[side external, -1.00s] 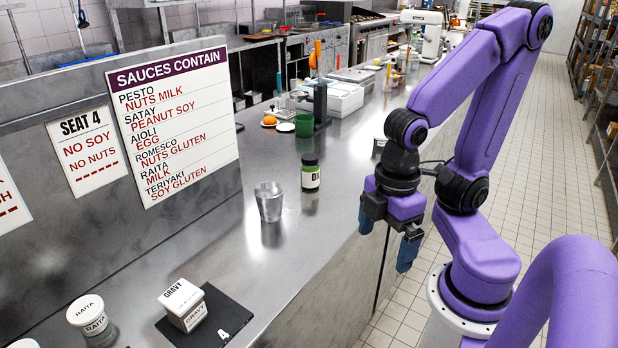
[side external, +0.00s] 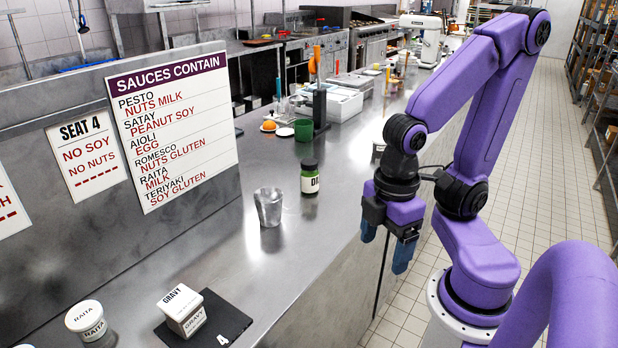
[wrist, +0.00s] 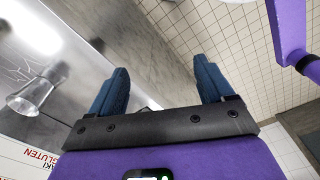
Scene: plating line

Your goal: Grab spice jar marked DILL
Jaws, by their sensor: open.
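A green jar with a dark lid (side external: 310,178) stands upright on the steel counter, its label starting with "D" and the rest turned out of sight in the side view. My gripper (side external: 386,250) is open and empty, pointing down to the right of the jar, around the counter's front edge. In the wrist view my gripper's two blue fingers (wrist: 160,88) stand wide apart with nothing between them. I cannot make out the jar in the wrist view.
A gravy box (side external: 184,310) sits on a black mat (side external: 228,318), beside a raita tub (side external: 87,320). A green cup (side external: 304,130) stands behind the jar.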

